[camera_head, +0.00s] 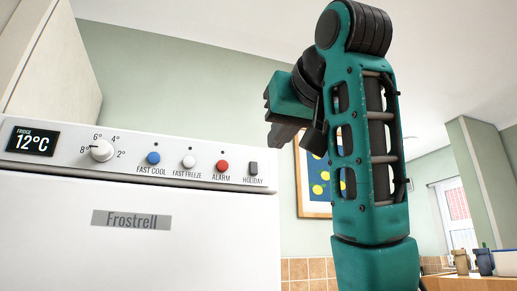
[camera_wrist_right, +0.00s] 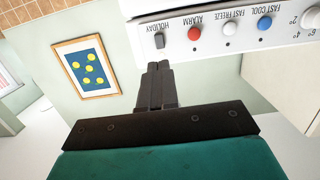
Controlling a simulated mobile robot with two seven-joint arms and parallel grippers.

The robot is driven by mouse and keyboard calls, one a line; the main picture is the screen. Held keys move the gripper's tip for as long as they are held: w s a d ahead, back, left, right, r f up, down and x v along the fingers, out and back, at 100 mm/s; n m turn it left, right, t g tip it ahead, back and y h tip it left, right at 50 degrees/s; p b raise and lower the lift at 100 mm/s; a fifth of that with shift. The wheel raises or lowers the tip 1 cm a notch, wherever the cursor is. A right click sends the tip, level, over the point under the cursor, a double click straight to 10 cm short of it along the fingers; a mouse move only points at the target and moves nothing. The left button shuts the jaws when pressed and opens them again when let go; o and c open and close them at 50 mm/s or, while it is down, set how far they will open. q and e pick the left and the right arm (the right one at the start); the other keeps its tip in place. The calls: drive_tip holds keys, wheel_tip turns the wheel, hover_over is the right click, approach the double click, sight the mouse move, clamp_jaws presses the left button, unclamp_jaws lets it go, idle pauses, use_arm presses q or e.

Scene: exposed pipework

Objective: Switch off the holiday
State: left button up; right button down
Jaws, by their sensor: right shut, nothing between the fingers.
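In the right wrist view the panel is upside down and the HOLIDAY switch (camera_wrist_right: 159,41) sits just beyond my fingertips. My right gripper (camera_head: 284,134) is up and to the right of the switch in the head view, shut and empty. In the right wrist view its closed fingers (camera_wrist_right: 158,64) point at the switch; a small gap seems to separate them. I cannot tell the switch's position. My left gripper is not in view.
Beside the switch are the red ALARM button (camera_head: 222,166), white FAST FREEZE button (camera_head: 188,162), blue FAST COOL button (camera_head: 153,158) and temperature dial (camera_head: 102,150). The display (camera_head: 32,141) reads 12°C. A framed picture (camera_head: 315,190) hangs behind my arm.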

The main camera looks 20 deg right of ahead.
sight(254, 171)
drive_tip(key=w+p, duration=0.1)
drive_tip(key=w, duration=0.2)
drive_tip(key=w+p, duration=0.1)
drive_tip(key=w, duration=0.2)
drive_tip(key=w+f+p, duration=0.1)
drive_tip(key=w, duration=0.2)
drive_tip(key=shift+w+a+f+p, duration=0.1)
drive_tip(key=shift+w+p, duration=0.05)
drive_tip(key=shift+p, duration=0.15)
drive_tip(key=shift+w+f, duration=0.15)
drive_tip(key=shift+w, duration=0.4)
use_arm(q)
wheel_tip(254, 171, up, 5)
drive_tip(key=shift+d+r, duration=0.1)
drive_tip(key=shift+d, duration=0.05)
use_arm(e)
drive_tip(key=shift+w, duration=0.1)
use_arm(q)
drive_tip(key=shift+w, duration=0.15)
use_arm(e)
drive_tip(key=shift+f, duration=0.1)
